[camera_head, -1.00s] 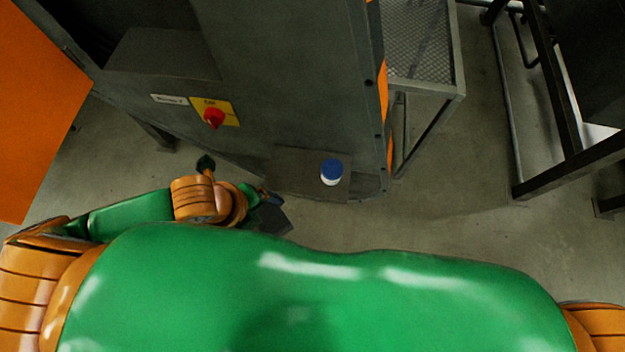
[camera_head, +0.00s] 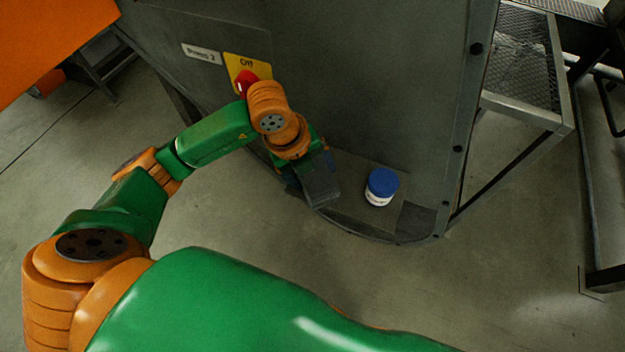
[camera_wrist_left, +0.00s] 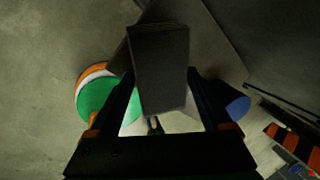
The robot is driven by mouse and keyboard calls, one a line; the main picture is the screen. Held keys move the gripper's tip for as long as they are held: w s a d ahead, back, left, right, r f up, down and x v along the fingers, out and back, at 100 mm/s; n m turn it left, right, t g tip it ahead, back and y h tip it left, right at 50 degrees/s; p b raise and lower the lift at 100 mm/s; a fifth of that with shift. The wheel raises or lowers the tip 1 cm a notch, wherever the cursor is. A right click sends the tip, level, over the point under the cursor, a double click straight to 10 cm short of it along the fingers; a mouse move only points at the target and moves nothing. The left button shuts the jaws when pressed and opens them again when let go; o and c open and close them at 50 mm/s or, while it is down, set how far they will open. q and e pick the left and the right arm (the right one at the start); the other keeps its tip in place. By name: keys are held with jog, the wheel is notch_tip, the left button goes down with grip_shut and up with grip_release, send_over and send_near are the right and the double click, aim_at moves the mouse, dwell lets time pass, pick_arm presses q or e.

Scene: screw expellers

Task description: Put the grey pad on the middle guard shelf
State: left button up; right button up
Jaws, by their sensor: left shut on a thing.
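The grey pad (camera_head: 321,187) is a dark, flat block. My left gripper (camera_head: 306,172) is shut on it and holds it over the left part of a low shelf (camera_head: 352,208) at the foot of the machine. In the left wrist view the pad (camera_wrist_left: 160,62) stands out between the two fingers of my left gripper (camera_wrist_left: 162,98). I cannot tell whether the pad touches the shelf. A white jar with a blue lid (camera_head: 381,187) stands on the shelf, right of the pad. My right gripper is not in view.
The grey machine body (camera_head: 370,90) rises behind the shelf, with a red switch (camera_head: 246,82) on a yellow plate close to my left arm. A mesh-topped stand (camera_head: 522,75) is at the right. The floor in front is clear.

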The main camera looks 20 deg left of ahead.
pick_arm(q)
jog(key=shift+p, duration=0.3)
jog(key=o, duration=1.2)
jog(key=shift+c, duration=0.2)
jog(key=p+v, duration=0.2)
jog(key=v, duration=1)
